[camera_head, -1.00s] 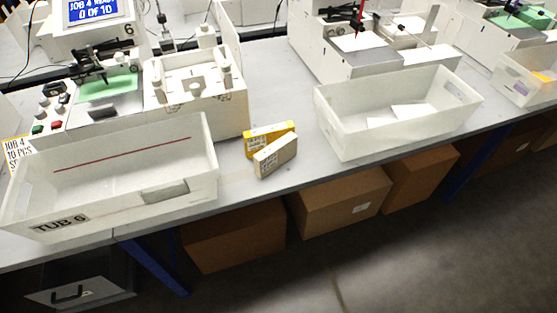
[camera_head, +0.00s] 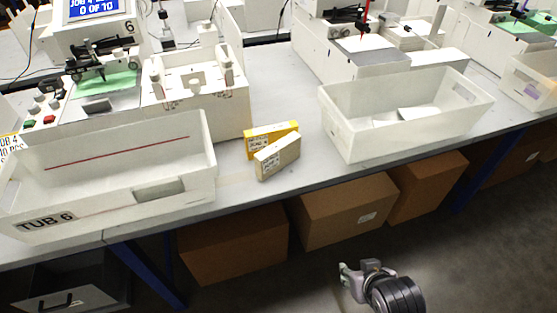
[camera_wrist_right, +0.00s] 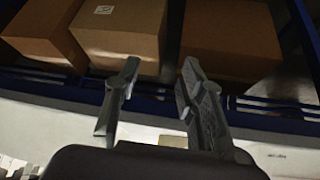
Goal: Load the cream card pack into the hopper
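The cream card pack (camera_head: 278,158) stands on the bench near its front edge, between two white tubs. A yellow pack (camera_head: 270,133) stands right behind it. A white block-like unit with upright posts (camera_head: 197,105), which looks like the hopper, is behind the left tub. My right gripper (camera_head: 346,280) is low at the bottom of the head view, in front of the bench and apart from the packs. In the right wrist view its fingers (camera_wrist_right: 161,68) are spread with nothing between them. A small pale patch (camera_wrist_right: 172,141) behind them is too unclear to name. My left gripper is not in view.
The tub marked TUB 6 (camera_head: 120,205) stands left of the packs. Another white tub (camera_head: 345,135) with white cards stands right. Cardboard boxes (camera_head: 345,210) sit under the bench. Bare bench top (camera_head: 280,90) lies behind the packs.

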